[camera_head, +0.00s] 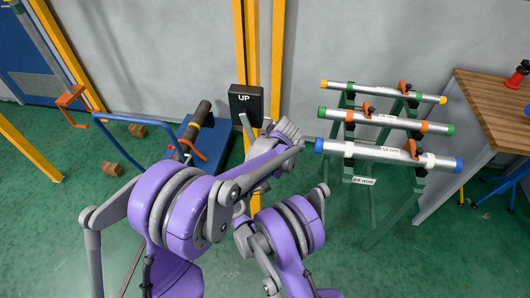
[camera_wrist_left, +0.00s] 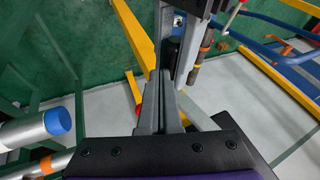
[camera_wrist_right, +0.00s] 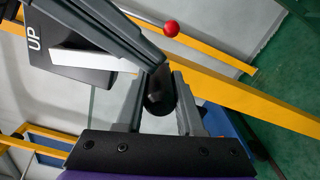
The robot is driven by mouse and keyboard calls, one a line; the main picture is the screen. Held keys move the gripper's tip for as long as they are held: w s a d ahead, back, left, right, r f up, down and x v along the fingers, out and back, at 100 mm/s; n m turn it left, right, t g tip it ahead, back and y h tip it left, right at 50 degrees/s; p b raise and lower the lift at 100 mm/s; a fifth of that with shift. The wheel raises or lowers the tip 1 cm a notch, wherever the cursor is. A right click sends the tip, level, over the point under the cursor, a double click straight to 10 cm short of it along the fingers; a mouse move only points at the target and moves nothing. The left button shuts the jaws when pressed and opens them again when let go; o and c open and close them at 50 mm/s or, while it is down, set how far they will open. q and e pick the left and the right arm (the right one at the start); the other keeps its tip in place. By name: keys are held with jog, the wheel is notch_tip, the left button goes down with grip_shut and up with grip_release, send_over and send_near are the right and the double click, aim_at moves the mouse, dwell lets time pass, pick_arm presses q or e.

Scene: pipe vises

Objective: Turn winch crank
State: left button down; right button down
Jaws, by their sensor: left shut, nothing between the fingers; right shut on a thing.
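The winch is a black box marked UP (camera_head: 245,102) on the yellow posts in the head view. It also shows at upper left in the right wrist view (camera_wrist_right: 70,60). My right gripper (camera_wrist_right: 160,108) is shut on the black crank handle (camera_wrist_right: 159,92), which sits between its fingers. A dark grey bar crosses above the handle, and I cannot tell whether it belongs to the crank. My left gripper (camera_wrist_left: 162,88) is shut and empty, close to the posts. In the head view my arms hide most of the crank and the right gripper.
A rack with several pipes (camera_head: 380,152) stands to the right, near a wooden workbench (camera_head: 490,100). A blue cart (camera_head: 203,150) holding a dark cylinder stands left of the posts. An orange bracket (camera_head: 70,97) and wooden blocks (camera_head: 111,168) are further left. Green floor at the right front is clear.

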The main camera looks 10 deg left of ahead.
jog(key=shift+w+d+r, duration=0.15)
jog(key=shift+d, duration=0.1)
pick_arm(q)
jog(key=shift+a+f, duration=0.3)
jog(key=shift+a, duration=0.4)
pick_arm(e)
jog(key=shift+d, duration=0.15)
